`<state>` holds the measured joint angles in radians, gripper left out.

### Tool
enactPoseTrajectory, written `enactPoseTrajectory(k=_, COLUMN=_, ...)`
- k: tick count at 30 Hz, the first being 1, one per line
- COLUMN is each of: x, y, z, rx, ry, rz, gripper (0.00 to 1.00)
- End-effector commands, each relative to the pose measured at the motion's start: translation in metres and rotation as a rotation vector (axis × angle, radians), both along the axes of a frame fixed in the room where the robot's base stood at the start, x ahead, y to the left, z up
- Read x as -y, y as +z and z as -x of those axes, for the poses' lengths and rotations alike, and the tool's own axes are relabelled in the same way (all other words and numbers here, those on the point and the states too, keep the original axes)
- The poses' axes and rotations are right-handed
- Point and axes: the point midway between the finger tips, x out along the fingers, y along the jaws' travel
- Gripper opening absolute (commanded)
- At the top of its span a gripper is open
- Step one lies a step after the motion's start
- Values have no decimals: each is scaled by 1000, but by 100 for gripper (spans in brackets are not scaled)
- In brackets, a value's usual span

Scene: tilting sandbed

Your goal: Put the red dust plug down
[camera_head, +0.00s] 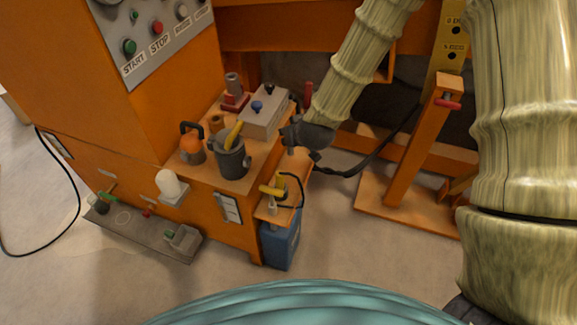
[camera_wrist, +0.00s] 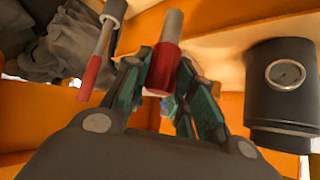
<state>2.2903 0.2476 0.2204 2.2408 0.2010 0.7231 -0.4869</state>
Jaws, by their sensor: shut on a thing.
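The red dust plug (camera_wrist: 163,68), a short red cylinder with a grey stem, sits between the fingers of my gripper (camera_wrist: 160,75) in the wrist view. The fingers are closed on its red part. In the head view my gripper (camera_head: 297,140) is at the right edge of the orange cabinet's wooden top (camera_head: 208,178), beside a grey box with a blue knob (camera_head: 262,112). The red part of the plug cannot be made out there.
A red-based grey cylinder (camera_head: 235,92) stands behind. A lower ledge holds a yellow tool (camera_head: 273,190). A dark gauge cylinder (camera_wrist: 280,95) is close at the right.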

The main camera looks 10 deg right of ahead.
Motion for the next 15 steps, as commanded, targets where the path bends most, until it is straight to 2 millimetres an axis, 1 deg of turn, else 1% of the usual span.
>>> enactPoseTrajectory(k=1, x=2, y=-16, z=-13, rx=6, ry=23, rz=-3, gripper=9)
enactPoseTrajectory(k=3, x=3, y=-23, z=-29, rx=6, ry=68, rz=-2, gripper=9)
enactPoseTrajectory(k=8, x=12, y=-37, z=-61, rx=6, ry=167, rz=-1, gripper=9)
enactPoseTrajectory(k=12, x=26, y=-47, z=-87, rx=7, ry=252, rz=1, gripper=9)
enactPoseTrajectory(k=15, x=38, y=-53, z=-101, rx=6, ry=305, rz=2, gripper=9)
